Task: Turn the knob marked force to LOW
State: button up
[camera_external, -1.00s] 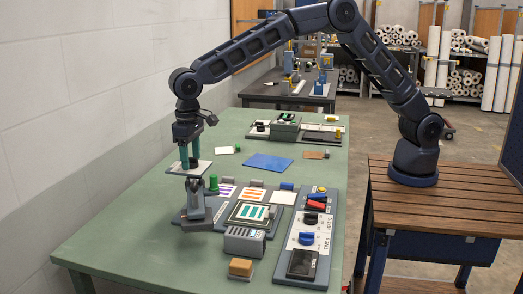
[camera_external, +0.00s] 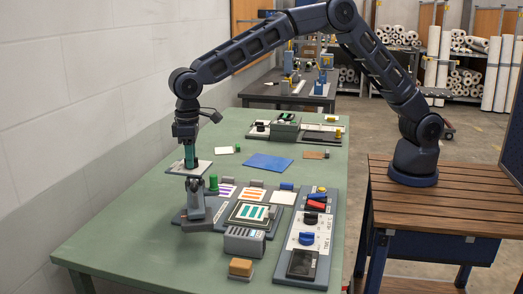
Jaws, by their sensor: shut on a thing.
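My gripper (camera_external: 190,163) points straight down at the left of the green table. Its teal fingers are shut on a small dark knob (camera_external: 192,167) on top of a white plate. The fingers hide most of the knob, and its pointer cannot be made out. The white plate (camera_external: 205,168) sits on a grey stand (camera_external: 196,200). Any marking on the plate, such as force or LOW, is too small to read.
A green knob-like cylinder (camera_external: 213,183) stands close to the right of the plate. A grey panel with a blue knob (camera_external: 306,238) and a red switch (camera_external: 316,205) lies further right. A blue sheet (camera_external: 268,162) lies flat behind. The table's front left is clear.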

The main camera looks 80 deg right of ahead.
jog(key=n, duration=0.5)
jog(key=shift+n, duration=0.3)
dwell(0.4)
jog(key=o, duration=1)
jog(key=shift+r, duration=0.1)
notch_tip(320, 180, up, 11)
